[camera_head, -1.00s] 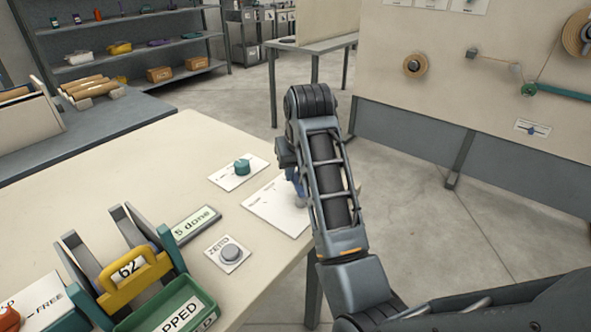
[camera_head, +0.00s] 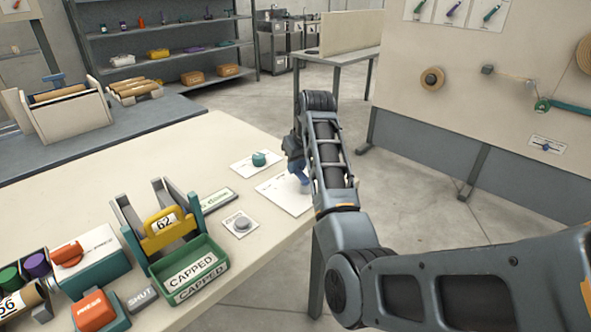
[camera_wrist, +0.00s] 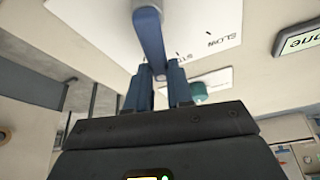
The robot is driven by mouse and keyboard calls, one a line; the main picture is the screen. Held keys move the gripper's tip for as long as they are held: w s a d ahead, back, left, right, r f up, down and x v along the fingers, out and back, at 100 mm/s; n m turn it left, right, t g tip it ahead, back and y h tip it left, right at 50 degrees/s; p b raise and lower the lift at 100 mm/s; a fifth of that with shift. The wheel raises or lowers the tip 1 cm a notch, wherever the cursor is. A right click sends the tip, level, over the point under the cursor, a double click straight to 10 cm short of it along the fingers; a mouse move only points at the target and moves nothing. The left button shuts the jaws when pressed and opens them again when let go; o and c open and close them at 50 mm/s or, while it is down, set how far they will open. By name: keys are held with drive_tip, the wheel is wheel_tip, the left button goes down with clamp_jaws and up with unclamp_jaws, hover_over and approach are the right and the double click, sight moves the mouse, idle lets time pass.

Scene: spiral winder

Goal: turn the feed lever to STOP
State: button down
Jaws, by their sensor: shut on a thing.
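The feed lever (camera_wrist: 150,38) is a blue bar on a pale round hub, seen from below at the top of the wrist view. Its white plate (camera_wrist: 225,15) reads SLOW, and a label starting "ST" beside the lever is partly hidden. My gripper (camera_wrist: 161,75) has its two blue fingers closed around the lever's free end, which lies close to the "ST" label. In the head view the plate (camera_head: 272,192) lies at the table's right edge, and my arm hides most of the lever and the gripper.
A teal knob (camera_head: 259,159) on its own card sits just behind the plate. A grey ZERO button (camera_head: 241,225) and a green CAPPED tray (camera_head: 189,271) stand nearer on the table. Open floor lies right of the table (camera_head: 232,132).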

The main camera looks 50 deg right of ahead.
sight(301, 175)
drive_tip(key=shift+a+r+n+p, duration=0.2)
drive_tip(key=shift+r+n+p, duration=0.05)
drive_tip(key=shift+n+p, duration=0.5)
drive_tip(key=shift+w+a+f+n+t+y+p, duration=0.15)
drive_tip(key=shift+a+n+y+p, duration=0.15)
drive_tip(key=shift+n+p, duration=0.2)
drive_tip(key=shift+w+a+f+n+t+y+p, duration=0.1)
drive_tip(key=shift+a+n+t+y+p, duration=0.05)
drive_tip(key=shift+n+y+p, duration=0.25)
drive_tip(key=c, duration=1)
unclamp_jaws()
drive_tip(key=shift+s, duration=0.1)
drive_tip(key=v, duration=0.8)
drive_tip(key=shift+a, duration=0.1)
drive_tip(key=shift+f, duration=0.1)
